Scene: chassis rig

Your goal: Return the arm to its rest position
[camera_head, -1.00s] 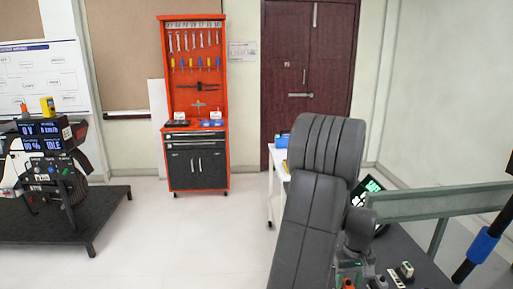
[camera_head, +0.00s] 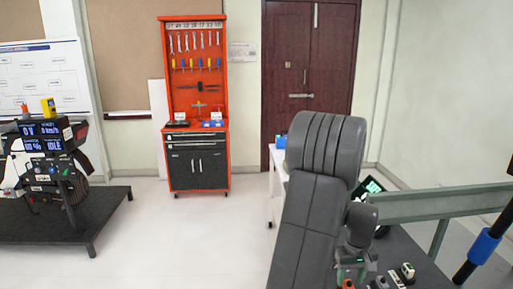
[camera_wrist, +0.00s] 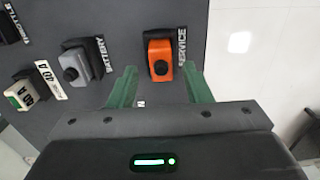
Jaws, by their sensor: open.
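My arm (camera_head: 308,225) is folded up in dark grey links at the centre right of the head view. My gripper (camera_head: 350,268) hangs low over the dark panel, with its green fingers partly visible. In the wrist view my gripper (camera_wrist: 160,82) is open, its two green fingers apart with nothing held between them. The orange SERVICE plug (camera_wrist: 160,57) sits on the panel just ahead, near the gap between the fingertips. I cannot tell how far the fingertips are from it.
A grey BATTERY connector (camera_wrist: 76,65) and a beige 40 A part (camera_wrist: 27,95) sit on the panel to the left. A green-grey rail (camera_head: 435,203) crosses right of my arm. A red tool cabinet (camera_head: 197,150) stands behind. The floor at centre left is clear.

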